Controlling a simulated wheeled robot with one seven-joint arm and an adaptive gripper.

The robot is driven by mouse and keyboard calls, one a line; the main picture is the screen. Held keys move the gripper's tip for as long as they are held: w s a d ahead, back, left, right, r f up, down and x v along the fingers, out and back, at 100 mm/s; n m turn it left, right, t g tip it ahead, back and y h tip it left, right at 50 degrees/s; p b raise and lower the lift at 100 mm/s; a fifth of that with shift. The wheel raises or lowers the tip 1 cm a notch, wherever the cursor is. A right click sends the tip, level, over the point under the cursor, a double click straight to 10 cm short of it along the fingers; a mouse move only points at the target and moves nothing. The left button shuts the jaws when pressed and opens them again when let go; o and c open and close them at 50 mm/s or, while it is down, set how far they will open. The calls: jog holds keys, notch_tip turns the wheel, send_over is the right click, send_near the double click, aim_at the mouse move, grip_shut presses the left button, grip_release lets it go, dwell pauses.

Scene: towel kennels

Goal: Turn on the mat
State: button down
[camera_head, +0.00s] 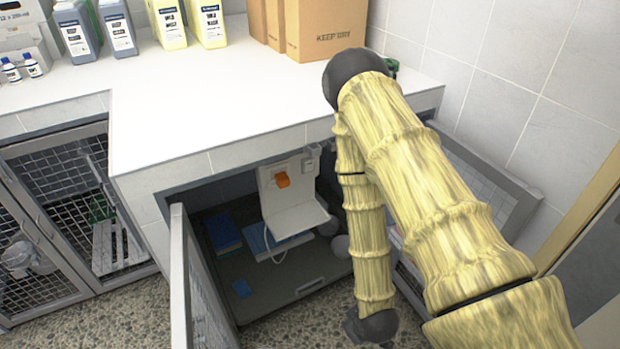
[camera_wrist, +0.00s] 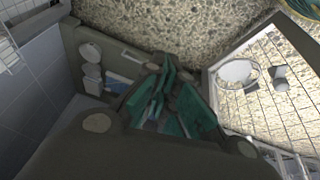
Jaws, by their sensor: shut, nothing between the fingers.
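A white bracket-shaped unit (camera_head: 290,215) hangs inside the open kennel under the counter, with an orange switch (camera_head: 282,180) on its upright part. A white cord runs from it toward a flat blue mat (camera_head: 257,242) on the dark kennel floor, partly hidden behind the unit. Whether the switch is on or off cannot be told. My gripper (camera_wrist: 165,97) shows in the wrist view with its green-padded fingers shut and empty. In the head view my yellow-sleeved arm reaches down at the right of the opening, and the fingers cannot be made out.
The left kennel door (camera_head: 198,285) and right kennel door (camera_head: 485,180) stand open. The white counter (camera_head: 215,105) overhangs the opening. Blue folded items (camera_head: 222,233) lie at the kennel's left. Bottles and cardboard boxes (camera_head: 322,30) stand on the counter. Speckled floor (camera_head: 95,325) lies in front.

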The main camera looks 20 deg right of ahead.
aim_at(305, 165)
jog(key=w+d+r+n+t+b, duration=0.1)
jog(key=w+r+n+t+b, duration=0.25)
jog(key=w, duration=0.65)
jog(key=w+d+r+n+t+b, duration=0.15)
jog(key=w+n+t+b, duration=0.3)
jog(key=w, duration=0.65)
jog(key=w+r+n+t+y+b, duration=0.1)
jog(key=w+r+n+t+b, duration=0.2)
jog(key=r, duration=0.4)
jog(key=w+d+r+n+t+y+b, duration=0.1)
jog(key=w+r+n+t+y+b, duration=0.1)
jog(key=w+r+n+t+b, duration=0.1)
jog(key=w+r+n+t, duration=0.1)
jog(key=w+r+n, duration=0.1)
jog(key=w+r, duration=0.1)
jog(key=shift+w+d+r+n+y, duration=0.2)
jog(key=shift+d+r+n+y, duration=0.1)
jog(key=shift+r, duration=0.25)
jog(key=b+x, duration=0.1)
jog(key=x, duration=1.3)
